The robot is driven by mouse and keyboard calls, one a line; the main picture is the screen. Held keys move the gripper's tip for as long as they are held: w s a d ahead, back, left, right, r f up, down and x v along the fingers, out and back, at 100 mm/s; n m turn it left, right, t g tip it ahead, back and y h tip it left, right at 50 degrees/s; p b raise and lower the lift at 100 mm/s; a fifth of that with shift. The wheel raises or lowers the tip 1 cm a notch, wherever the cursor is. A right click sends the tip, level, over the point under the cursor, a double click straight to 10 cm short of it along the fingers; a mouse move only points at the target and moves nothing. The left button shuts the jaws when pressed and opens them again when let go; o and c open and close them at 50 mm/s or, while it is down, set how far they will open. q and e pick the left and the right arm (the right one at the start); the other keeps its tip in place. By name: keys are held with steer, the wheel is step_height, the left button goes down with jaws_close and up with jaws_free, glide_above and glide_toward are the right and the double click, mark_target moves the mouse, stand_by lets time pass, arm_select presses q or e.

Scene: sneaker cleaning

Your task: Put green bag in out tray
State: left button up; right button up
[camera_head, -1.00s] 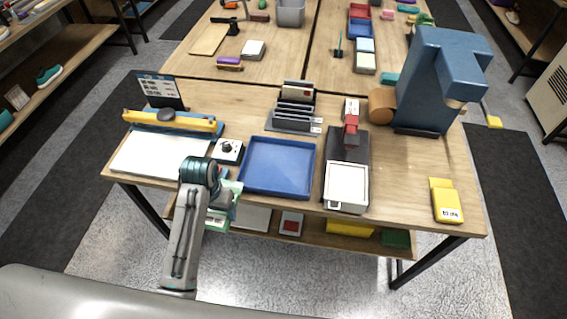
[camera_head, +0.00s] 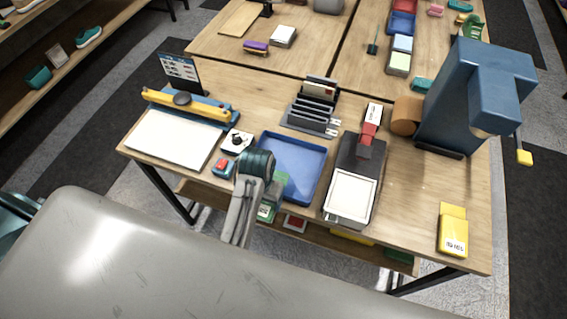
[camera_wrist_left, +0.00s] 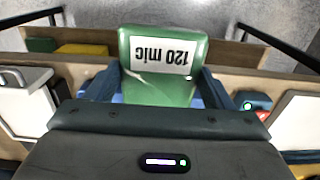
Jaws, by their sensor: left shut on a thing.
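The green bag (camera_wrist_left: 165,85), with a white "120 mic" label, is held between the fingers of my left gripper (camera_wrist_left: 160,92) in the left wrist view. In the head view, only part of the bag (camera_head: 266,211) shows beside my left gripper (camera_head: 263,190), which is at the front left of the blue tray (camera_head: 298,161). The wrist and gripper cover the tray's front left corner. The visible tray floor is empty. I cannot tell how high the bag is above the tray. My right gripper is not in view.
A paper trimmer (camera_head: 172,138) and small white device (camera_head: 237,141) stand left of the tray. A black scale-like device (camera_head: 350,195) is close on its right. A file rack (camera_head: 313,115) stands behind. A blue machine (camera_head: 465,105) and yellow pack (camera_head: 453,229) are farther right.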

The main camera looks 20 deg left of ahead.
arm_select(q)
steer(key=w, duration=0.2)
steer(key=w+a, duration=0.1)
steer(key=w, duration=0.4)
steer(key=shift+a+f, duration=0.2)
steer(key=shift+a, duration=0.1)
steer(key=w, duration=0.5)
steer(key=shift+w+f, duration=0.15)
steer(key=shift+f, duration=0.25)
steer(key=shift+w, duration=0.3)
steer(key=shift+w+a+f, duration=0.1)
steer(key=shift+f, duration=1.65)
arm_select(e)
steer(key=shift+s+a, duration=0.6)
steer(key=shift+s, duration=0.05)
arm_select(q)
steer(key=shift+f, duration=0.1)
steer(key=o, duration=1.1)
steer(key=shift+c, duration=0.2)
